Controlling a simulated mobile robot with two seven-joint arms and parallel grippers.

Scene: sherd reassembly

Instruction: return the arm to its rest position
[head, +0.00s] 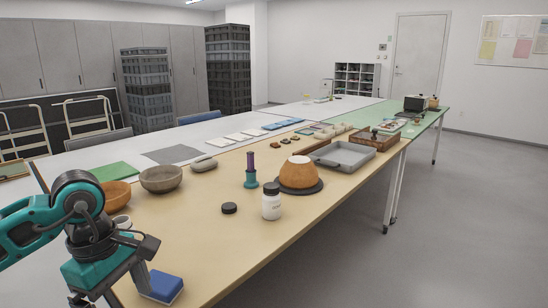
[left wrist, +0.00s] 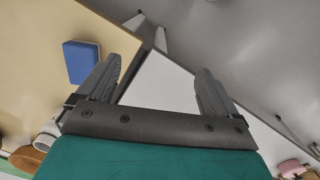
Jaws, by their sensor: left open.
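My left gripper (left wrist: 157,82) is open, with nothing between its two grey fingers in the left wrist view. In the head view my teal left arm comes in at the lower left, and the gripper hangs over the near left corner of the wooden table (head: 215,275). A blue block (head: 164,285) lies on the table close beside one finger; in the left wrist view the block (left wrist: 82,62) is left of the fingers and apart from them. An orange-brown rounded pot (head: 298,172) stands on a dark round stand (head: 312,190), well away from the gripper. My right gripper is not in view.
A white bottle (head: 271,203), a black lid (head: 229,208), a green stand with a purple rod (head: 251,178), a grey-brown bowl (head: 161,179) and an orange bowl (head: 115,195) stand nearby. A grey tray (head: 343,157) lies farther back. The front table area is mostly clear.

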